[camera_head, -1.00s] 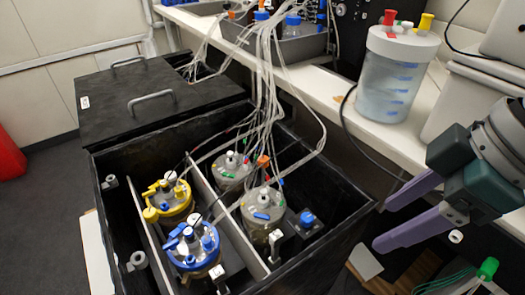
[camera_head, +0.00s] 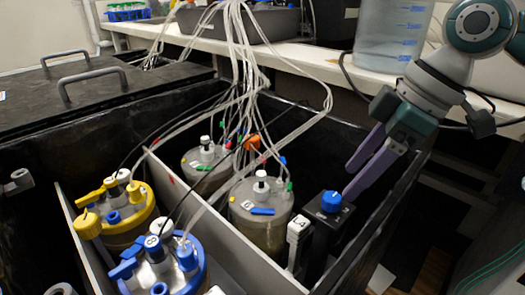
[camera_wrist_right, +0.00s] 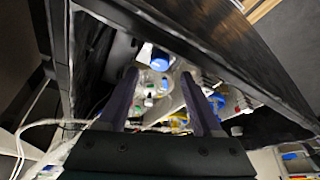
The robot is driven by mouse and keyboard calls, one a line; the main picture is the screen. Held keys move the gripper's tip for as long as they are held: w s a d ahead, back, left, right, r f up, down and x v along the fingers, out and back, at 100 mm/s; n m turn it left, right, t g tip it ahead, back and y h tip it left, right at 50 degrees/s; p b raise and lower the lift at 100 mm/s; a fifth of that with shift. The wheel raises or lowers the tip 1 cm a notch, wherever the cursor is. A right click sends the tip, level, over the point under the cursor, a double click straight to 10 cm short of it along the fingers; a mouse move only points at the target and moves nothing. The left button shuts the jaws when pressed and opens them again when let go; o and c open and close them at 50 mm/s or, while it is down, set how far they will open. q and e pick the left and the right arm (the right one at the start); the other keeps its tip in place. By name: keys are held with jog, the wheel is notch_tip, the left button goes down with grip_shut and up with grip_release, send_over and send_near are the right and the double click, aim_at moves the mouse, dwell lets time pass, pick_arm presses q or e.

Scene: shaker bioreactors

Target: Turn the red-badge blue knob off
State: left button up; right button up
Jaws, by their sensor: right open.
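A blue knob (camera_head: 331,201) sits on top of a black block (camera_head: 322,232) in the right part of the open black box. I cannot make out a red badge on it. My right gripper (camera_head: 347,183) is open, with its two purple fingers pointing down and left, close to the knob on its upper right. In the right wrist view, a blue round top that looks like the knob (camera_wrist_right: 160,60) shows between and beyond the open fingertips (camera_wrist_right: 159,74). I cannot tell whether the fingers touch it. My left gripper is out of view.
Vessels with blue (camera_head: 162,262), yellow (camera_head: 120,208) and grey lids (camera_head: 262,198) stand in the black box (camera_head: 390,212). A grey divider (camera_head: 215,240) runs between them. Pale tubes (camera_head: 243,75) hang from above. A large clear container (camera_head: 392,30) stands on the white shelf.

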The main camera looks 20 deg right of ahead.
aim_at(334, 197)
jog(key=b+x, duration=0.1)
jog(key=x, duration=0.4)
jog(key=shift+c, duration=0.4)
grip_shut()
